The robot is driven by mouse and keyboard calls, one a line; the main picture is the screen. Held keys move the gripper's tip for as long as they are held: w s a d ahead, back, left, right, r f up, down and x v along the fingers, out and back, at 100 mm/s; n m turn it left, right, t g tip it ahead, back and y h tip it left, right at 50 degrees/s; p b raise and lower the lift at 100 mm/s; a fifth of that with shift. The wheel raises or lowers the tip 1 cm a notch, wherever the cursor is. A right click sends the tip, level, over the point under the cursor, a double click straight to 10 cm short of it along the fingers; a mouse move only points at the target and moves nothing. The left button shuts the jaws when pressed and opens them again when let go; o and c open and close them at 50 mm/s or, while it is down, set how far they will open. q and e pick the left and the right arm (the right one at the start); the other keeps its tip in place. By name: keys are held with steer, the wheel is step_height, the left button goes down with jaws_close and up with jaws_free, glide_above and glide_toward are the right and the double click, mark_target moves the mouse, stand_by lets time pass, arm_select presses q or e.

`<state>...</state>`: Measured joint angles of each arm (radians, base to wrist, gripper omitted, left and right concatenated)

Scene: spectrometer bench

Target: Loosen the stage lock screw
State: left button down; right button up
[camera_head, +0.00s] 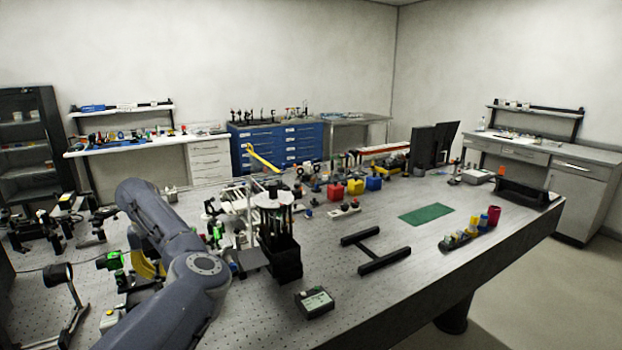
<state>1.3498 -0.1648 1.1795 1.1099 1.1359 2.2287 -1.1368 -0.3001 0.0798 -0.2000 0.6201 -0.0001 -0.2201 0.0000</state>
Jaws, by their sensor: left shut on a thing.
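My left arm comes in from the lower left, bends at the elbow and reaches its wrist down over the left part of the bench. My left gripper (148,262) is mostly hidden behind my own arm. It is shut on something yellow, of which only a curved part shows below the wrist. The stage lock screw cannot be made out. A white-and-metal stage-like assembly (240,205) stands right of my arm, with small parts crowded around it. My right gripper is not in view.
A black holder (283,258) with upright rods stands right of my arm, behind a small grey box (314,302). Optical mounts (62,275) crowd the left. A black H-shaped frame (376,248) and a green mat (426,214) lie right.

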arm_select(q)
steer(key=shift+s+a, duration=0.1)
steer(key=shift+a, duration=0.15)
stand_by(0.4)
step_height(320, 180, up, 6)
steer(key=shift+w, duration=0.4)
stand_by(0.4)
steer(key=c, duration=2.1)
jaws_free()
steer(key=shift+a, duration=0.1)
steer(key=shift+w+a+r, duration=0.1)
steer(key=shift+a+r, duration=0.1)
steer(key=shift+r, duration=0.3)
jaws_close()
step_height(320, 180, down, 7)
steer(key=shift+s+d+f, duration=0.1)
steer(key=shift+s+d, duration=0.35)
steer(key=shift+s, duration=0.05)
